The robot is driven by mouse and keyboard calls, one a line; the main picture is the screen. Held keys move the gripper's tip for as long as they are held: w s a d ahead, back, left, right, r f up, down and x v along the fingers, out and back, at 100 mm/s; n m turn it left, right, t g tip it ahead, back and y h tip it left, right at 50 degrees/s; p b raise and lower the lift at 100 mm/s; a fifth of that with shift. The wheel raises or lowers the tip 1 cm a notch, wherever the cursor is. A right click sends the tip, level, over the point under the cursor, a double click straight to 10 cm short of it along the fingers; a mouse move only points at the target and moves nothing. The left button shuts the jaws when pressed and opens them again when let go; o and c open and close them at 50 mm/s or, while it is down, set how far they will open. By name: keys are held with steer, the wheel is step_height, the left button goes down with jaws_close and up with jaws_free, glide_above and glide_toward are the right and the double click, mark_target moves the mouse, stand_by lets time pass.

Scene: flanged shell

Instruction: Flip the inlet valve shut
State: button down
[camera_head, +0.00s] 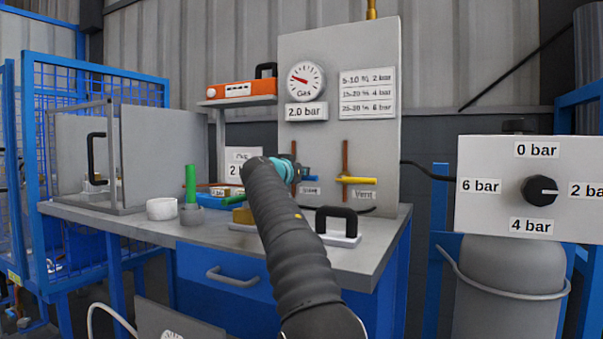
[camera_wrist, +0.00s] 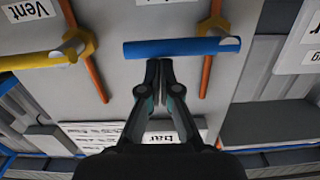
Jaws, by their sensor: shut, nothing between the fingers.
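The valve with the blue lever (camera_head: 309,178) is on the grey panel, above a small label (camera_head: 311,191) that I cannot read clearly. In the wrist view the blue lever (camera_wrist: 190,47) lies crosswise to its copper pipe (camera_wrist: 207,76). My gripper (camera_wrist: 159,62) is shut and empty, with its tips close beside the lever's edge, partway along it. I cannot tell whether they touch it. In the head view my arm hides the tips and part of this valve. The yellow lever (camera_head: 356,180) of the Vent valve also lies crosswise to its pipe.
A pressure gauge (camera_head: 303,80) sits high on the panel over a 2.0 bar label. A black-handled block (camera_head: 338,238) and several small items stand on the bench (camera_head: 365,262). A selector box (camera_head: 530,188) with a black knob is at the right.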

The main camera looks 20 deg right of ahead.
steer(key=s+a+r, duration=0.4)
steer(key=s+a, duration=0.3)
steer(key=s, duration=0.1)
steer(key=shift+r+b, duration=0.15)
steer(key=shift+b, duration=0.15)
stand_by(0.5)
